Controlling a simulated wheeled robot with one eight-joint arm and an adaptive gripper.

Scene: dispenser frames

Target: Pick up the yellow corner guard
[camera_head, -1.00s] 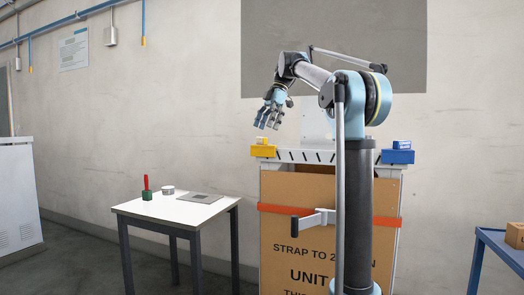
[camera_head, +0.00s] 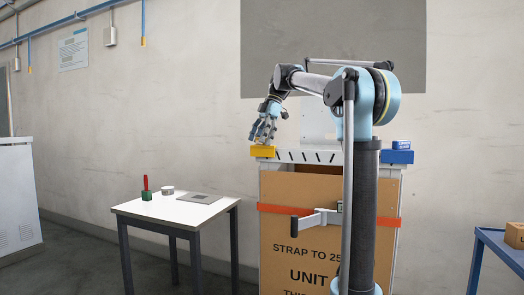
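A yellow block-shaped holder (camera_head: 262,151) sits on the left top corner of the dispenser frame. My gripper (camera_head: 262,137) points down right above it, its fingertips at or just over its top. The small pale-and-yellow piece on top of the holder, possibly the corner guard, is now hidden by my fingers. I cannot tell whether the fingers touch it or how far they are closed.
A blue holder (camera_head: 397,157) with a small blue-and-white piece (camera_head: 401,145) is on the frame's right corner. A large strapped carton (camera_head: 300,225) stands below the frame. A white table (camera_head: 180,212) is at left, a blue cart (camera_head: 497,246) at far right.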

